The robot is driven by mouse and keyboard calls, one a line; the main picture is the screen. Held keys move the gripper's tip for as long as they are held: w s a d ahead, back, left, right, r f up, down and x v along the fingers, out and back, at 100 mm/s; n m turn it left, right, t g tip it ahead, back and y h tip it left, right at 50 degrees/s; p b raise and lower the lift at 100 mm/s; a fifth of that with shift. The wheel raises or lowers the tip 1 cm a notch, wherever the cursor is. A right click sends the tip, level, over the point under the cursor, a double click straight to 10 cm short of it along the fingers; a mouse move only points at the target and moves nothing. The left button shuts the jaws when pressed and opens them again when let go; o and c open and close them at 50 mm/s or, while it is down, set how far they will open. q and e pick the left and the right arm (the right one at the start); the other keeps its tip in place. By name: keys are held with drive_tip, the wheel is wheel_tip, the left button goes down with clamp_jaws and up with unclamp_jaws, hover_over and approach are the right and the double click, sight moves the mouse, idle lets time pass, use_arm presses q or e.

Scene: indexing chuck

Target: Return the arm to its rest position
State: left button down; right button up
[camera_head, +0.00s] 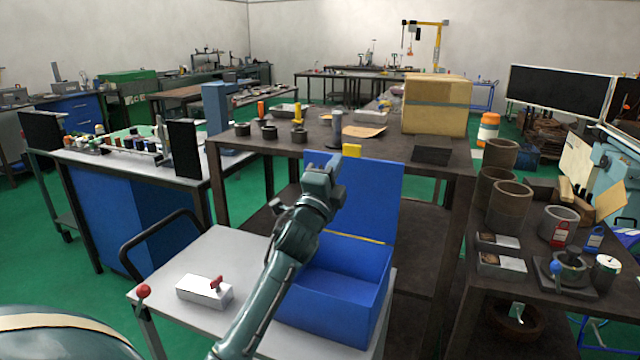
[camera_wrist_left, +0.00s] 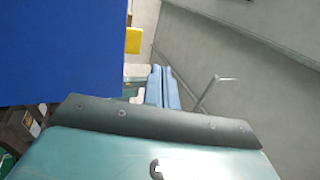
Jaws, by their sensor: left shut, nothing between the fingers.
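My left arm (camera_head: 290,235) rises from the bottom of the head view in front of the open blue box. Its gripper (camera_head: 328,163) is at the upper end, raised in front of the box's upright lid, pointing away from me. In the left wrist view the two blue-grey fingers (camera_wrist_left: 162,86) lie side by side, shut, with nothing between them. My right gripper is not in view.
The blue box (camera_head: 340,285) stands on a light grey cart (camera_head: 235,255), beside a white block with a red handle (camera_head: 205,290). A dark workbench (camera_head: 290,150) holds a cardboard box (camera_head: 437,105) behind. Metal cylinders (camera_head: 510,205) stand at the right.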

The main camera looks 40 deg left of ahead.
use_arm(q)
drive_tip(key=s+d, duration=0.1)
drive_tip(key=s, duration=0.5)
drive_tip(key=shift+s+f+b, duration=0.2)
drive_tip(key=shift+b, duration=0.15)
drive_tip(key=s+d+f+n+g+h, duration=0.1)
drive_tip(key=s+d+f+n+g, duration=0.2)
drive_tip(key=f, duration=0.5)
drive_tip(key=s+d+f+n+g, duration=0.1)
drive_tip(key=s+f+n+g, duration=0.25)
drive_tip(key=f, duration=0.35)
drive_tip(key=s+d+f+n+g+h, duration=0.1)
drive_tip(key=s+d+f+n+g, duration=0.2)
drive_tip(key=f, duration=0.5)
drive_tip(key=s+d+f+n+g+h, duration=0.1)
drive_tip(key=s+d+f+g, duration=0.2)
drive_tip(key=s, duration=0.4)
drive_tip(key=s+d+f+n+g+h, duration=0.1)
drive_tip(key=s+d+f+n+g, duration=0.2)
drive_tip(key=s, duration=0.4)
drive_tip(key=s+d+f+g+h, duration=0.1)
drive_tip(key=s+d+f+g, duration=0.2)
drive_tip(key=s, duration=0.4)
drive_tip(key=w+d+f+t+h+p, duration=0.1)
drive_tip(key=w+d+f+t+h, duration=0.2)
drive_tip(key=w+d+f+t, duration=0.2)
drive_tip(key=shift+w+d+f+m+t, duration=0.15)
drive_tip(key=shift+w+f+m+t, duration=0.2)
drive_tip(key=shift+w+f+t, duration=0.45)
